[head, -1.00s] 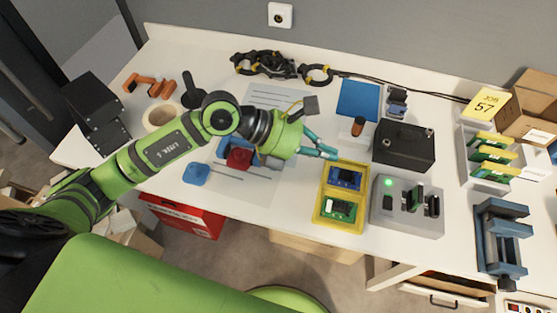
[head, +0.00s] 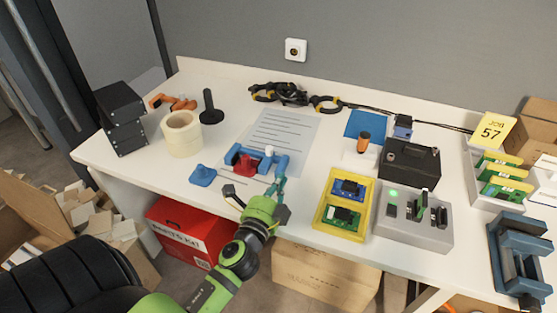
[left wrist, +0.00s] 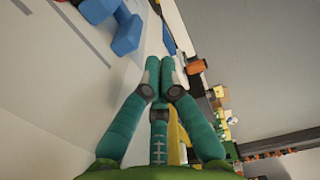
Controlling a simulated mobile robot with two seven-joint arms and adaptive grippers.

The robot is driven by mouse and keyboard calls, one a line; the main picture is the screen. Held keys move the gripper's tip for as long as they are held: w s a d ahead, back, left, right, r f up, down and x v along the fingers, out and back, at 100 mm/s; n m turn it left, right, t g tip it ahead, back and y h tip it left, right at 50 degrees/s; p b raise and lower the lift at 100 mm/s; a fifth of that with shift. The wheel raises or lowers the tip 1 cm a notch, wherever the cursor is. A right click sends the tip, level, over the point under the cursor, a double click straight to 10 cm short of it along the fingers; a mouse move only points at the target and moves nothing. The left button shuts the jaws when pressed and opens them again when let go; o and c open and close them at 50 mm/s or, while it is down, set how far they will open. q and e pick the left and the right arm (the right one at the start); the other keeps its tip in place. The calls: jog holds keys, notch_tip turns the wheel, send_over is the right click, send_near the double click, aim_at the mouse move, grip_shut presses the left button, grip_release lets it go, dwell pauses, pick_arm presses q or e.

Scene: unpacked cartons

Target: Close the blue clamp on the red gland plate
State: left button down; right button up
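The red gland plate (head: 245,161) lies on the table in the blue clamp (head: 267,166), which has blue parts around it and a white knob-like part on top. The clamp's blue right end (head: 282,163) stands beside my left gripper (head: 277,187). I cannot tell from here how far the clamp is closed. In the left wrist view, my left gripper's teal fingertips (left wrist: 160,66) are together with nothing seen between them. A blue part (left wrist: 126,34) of the clamp is left of them, apart. My right gripper is not in view.
A small blue piece (head: 203,175) lies left of the clamp, and a printed sheet (head: 285,132) lies behind it. A yellow tray (head: 323,221) with boards and a grey fixture (head: 415,232) stand to the right.

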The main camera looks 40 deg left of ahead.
aim_at(279, 166)
pick_arm(q)
jog(key=x, duration=0.6)
jog(key=shift+d+r+p, duration=0.1)
jog(key=shift+p, duration=0.2)
jog(key=a, duration=0.3)
jog(key=shift+w+a, duration=0.1)
jog(key=shift+w, duration=0.2)
jog(key=shift+a, duration=0.45)
jog(key=shift+a+p, duration=0.3)
jog(key=shift+a, duration=0.35)
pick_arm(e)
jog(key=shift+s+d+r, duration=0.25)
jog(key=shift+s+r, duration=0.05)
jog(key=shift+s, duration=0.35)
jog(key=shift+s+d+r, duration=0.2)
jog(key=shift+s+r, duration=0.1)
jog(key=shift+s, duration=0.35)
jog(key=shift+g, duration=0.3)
